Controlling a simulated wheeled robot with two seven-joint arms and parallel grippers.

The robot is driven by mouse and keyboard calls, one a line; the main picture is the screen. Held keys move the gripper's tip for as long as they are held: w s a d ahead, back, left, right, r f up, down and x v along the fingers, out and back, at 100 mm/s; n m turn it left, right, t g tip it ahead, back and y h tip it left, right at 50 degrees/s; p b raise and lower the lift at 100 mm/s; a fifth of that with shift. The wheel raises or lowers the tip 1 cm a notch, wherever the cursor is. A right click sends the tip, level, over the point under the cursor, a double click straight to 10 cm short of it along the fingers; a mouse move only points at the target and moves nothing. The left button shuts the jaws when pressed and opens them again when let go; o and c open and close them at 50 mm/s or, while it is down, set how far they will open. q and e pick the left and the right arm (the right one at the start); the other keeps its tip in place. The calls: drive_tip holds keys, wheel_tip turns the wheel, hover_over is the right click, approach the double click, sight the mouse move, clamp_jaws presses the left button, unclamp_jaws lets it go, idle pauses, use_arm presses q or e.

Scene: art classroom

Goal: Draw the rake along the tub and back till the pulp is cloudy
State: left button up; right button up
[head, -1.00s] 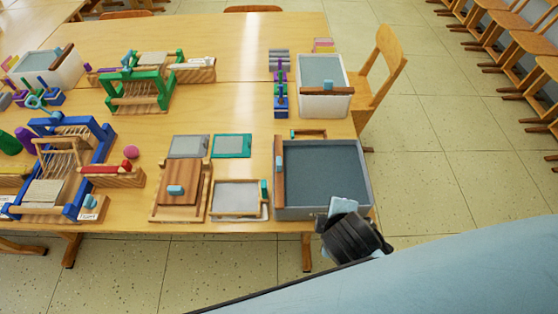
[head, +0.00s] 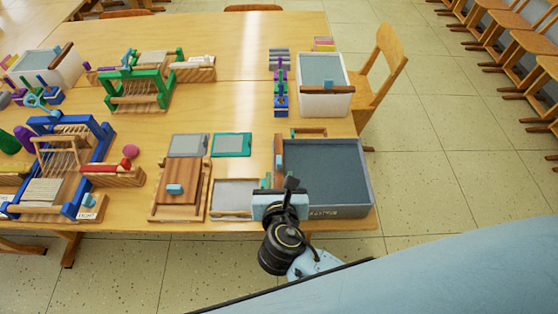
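The grey tub (head: 366,186) stands at the table's front right corner, filled with dark blue-grey pulp (head: 325,170) with a flat, even surface. A brown wooden bar, seemingly the rake (head: 278,148), lies along the tub's left wall with a small light blue part on it. My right gripper (head: 291,184) is at the tub's front left corner, over the near end of the bar, and hides that end. One dark finger shows; I cannot tell whether it is shut or touches the bar. My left gripper is out of view.
Left of the tub lie a framed screen (head: 233,194), a wooden board (head: 181,190) and a teal-framed screen (head: 231,145). A white tub (head: 325,104) stands behind, with a chair (head: 381,70) beside it. Blue (head: 88,170) and green (head: 140,100) racks stand further left.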

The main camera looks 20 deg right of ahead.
sight(279, 164)
drive_tip(key=b+x, duration=0.1)
drive_tip(key=x, duration=0.7)
drive_tip(key=shift+w+f, duration=0.15)
drive_tip(key=shift+w, duration=0.1)
clamp_jaws()
